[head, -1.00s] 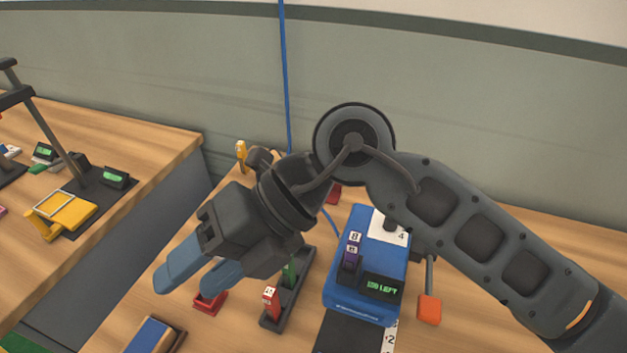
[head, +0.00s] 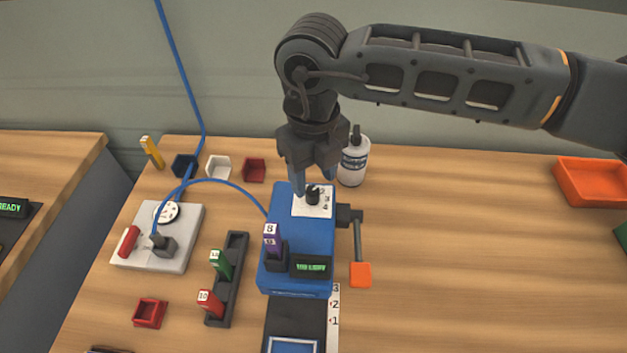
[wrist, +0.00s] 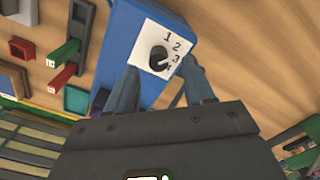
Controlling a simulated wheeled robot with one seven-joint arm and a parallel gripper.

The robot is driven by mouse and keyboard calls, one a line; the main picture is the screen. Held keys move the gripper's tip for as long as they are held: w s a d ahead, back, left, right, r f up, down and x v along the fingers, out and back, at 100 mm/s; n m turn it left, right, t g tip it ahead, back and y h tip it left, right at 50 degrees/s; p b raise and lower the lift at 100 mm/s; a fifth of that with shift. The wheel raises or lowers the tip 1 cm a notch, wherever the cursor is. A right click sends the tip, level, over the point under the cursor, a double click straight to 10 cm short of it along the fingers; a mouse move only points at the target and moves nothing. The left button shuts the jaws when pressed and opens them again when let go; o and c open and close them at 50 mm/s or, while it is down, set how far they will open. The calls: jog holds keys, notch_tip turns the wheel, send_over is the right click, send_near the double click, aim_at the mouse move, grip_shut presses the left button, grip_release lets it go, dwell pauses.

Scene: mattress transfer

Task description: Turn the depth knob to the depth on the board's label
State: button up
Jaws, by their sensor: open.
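The black depth knob (head: 313,195) stands on a white dial plate with printed numbers, on top of the blue machine (head: 312,232). In the wrist view the knob (wrist: 159,57) shows with 1, 2, 3 and 4 around its right side; its exact setting is hard to read. My gripper (head: 314,185) points down just above the knob. Its blue fingers are apart, and in the wrist view they reach toward either side of the dial plate. I cannot tell whether they touch the knob. The board (head: 292,345) shows only partly at the bottom; its label is not readable.
A purple block marked 8 and a green-lit display (head: 310,267) sit on the machine's front. A lever with an orange end (head: 360,274) is at its right. A white bottle (head: 353,162) stands behind. A rack (head: 229,280) holds red and green blocks. The table to the right is mostly clear.

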aim_at(313, 190)
jog(key=shift+f, duration=1.8)
grip_shut()
